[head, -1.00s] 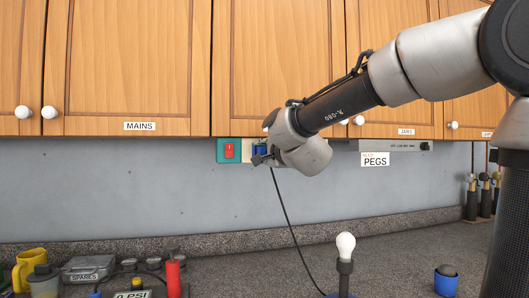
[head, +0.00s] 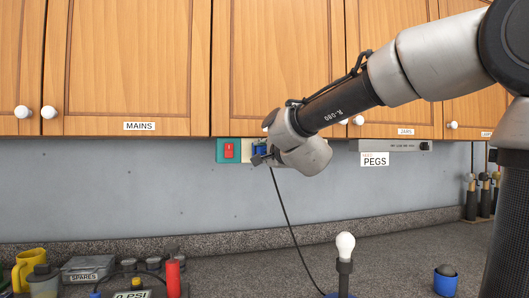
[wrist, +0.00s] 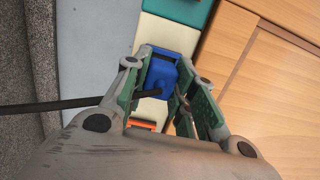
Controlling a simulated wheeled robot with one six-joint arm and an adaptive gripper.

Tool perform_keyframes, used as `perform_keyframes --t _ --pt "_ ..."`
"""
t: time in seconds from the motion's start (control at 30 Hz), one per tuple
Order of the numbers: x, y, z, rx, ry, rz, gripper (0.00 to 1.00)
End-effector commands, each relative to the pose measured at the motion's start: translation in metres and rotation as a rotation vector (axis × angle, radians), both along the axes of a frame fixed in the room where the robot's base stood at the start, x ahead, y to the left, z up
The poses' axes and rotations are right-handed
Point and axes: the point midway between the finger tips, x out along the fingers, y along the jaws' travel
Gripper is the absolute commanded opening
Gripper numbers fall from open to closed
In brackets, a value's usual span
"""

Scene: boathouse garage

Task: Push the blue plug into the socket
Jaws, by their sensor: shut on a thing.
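The blue plug (wrist: 162,76) sits between the fingers of my gripper (wrist: 167,88) in the wrist view, with a black cable (wrist: 50,105) running from it. My gripper is shut on the plug.
A teal plate with a red switch (head: 229,150) is left of the plug. Wooden cabinets (head: 275,65) hang just above. A lamp with a white bulb (head: 345,245), a blue cup (head: 445,281) and a yellow mug (head: 32,265) stand on the counter. The cable hangs to the lamp.

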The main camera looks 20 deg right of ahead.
Motion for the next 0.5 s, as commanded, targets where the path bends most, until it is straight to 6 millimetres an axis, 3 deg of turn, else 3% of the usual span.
perform_keyframes --t 0.5 --pt "0.0033 0.0000 0.0001 0.000 0.000 0.000 0.00"
